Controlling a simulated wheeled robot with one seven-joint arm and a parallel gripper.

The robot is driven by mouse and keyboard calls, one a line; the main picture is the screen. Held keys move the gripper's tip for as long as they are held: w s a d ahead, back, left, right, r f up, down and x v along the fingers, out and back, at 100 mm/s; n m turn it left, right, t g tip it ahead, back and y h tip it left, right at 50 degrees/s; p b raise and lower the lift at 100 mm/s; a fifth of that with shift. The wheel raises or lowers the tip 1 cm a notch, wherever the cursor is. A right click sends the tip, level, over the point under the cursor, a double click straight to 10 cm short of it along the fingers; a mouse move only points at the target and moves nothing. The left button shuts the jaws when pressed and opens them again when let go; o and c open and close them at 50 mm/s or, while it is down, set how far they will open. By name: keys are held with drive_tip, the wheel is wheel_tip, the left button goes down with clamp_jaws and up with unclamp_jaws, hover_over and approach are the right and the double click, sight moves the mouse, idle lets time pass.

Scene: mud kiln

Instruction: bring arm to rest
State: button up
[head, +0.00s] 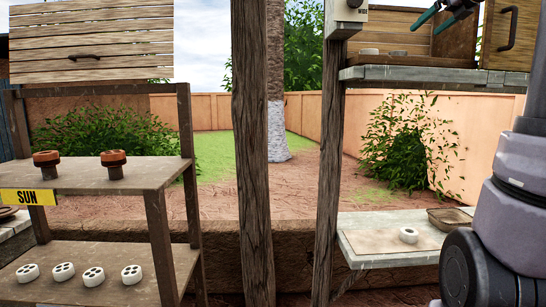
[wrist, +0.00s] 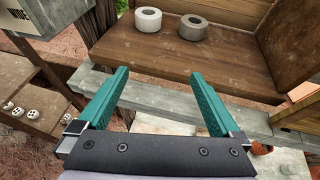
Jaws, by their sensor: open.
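My gripper (head: 436,18) is at the top right of the head view, in front of the open wooden cabinet (head: 455,45). In the wrist view its two teal fingers (wrist: 160,74) are spread wide with nothing between them. Beyond the fingertips, a white ring (wrist: 148,20) and a greyer ring (wrist: 193,28) stand side by side on the cabinet's brown floor (wrist: 180,65), apart from the fingers. The arm's grey and black links fill the right edge of the head view.
A grey ledge (head: 420,75) runs below the cabinet. A lower shelf (head: 375,240) holds a white ring (head: 408,235) and a shallow dish (head: 450,217). The left rack (head: 110,176) holds two brown pieces and several white holed discs. Wooden posts (head: 250,150) stand mid-view.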

drive_tip(key=s+a+f+n+g, duration=0.4)
drive_tip(key=s+a+f+n, duration=0.95)
drive_tip(key=a+n, duration=0.25)
drive_tip(key=s+a+f+n+g, duration=0.1)
drive_tip(key=s+a+f+n, duration=0.1)
drive_tip(key=s+f+n, duration=0.4)
drive_tip(key=s+a+f+n+h, duration=0.1)
drive_tip(key=s+a+f+n, duration=0.1)
drive_tip(key=s+f+n, duration=0.4)
wheel_tip(320, 180, down, 3)
drive_tip(key=shift+s+a+f+n+g, duration=0.1)
drive_tip(key=shift+s+a+n+g, duration=0.3)
drive_tip(key=shift+n, duration=0.3)
drive_tip(key=shift+w, duration=0.1)
drive_tip(key=shift+c, duration=0.3)
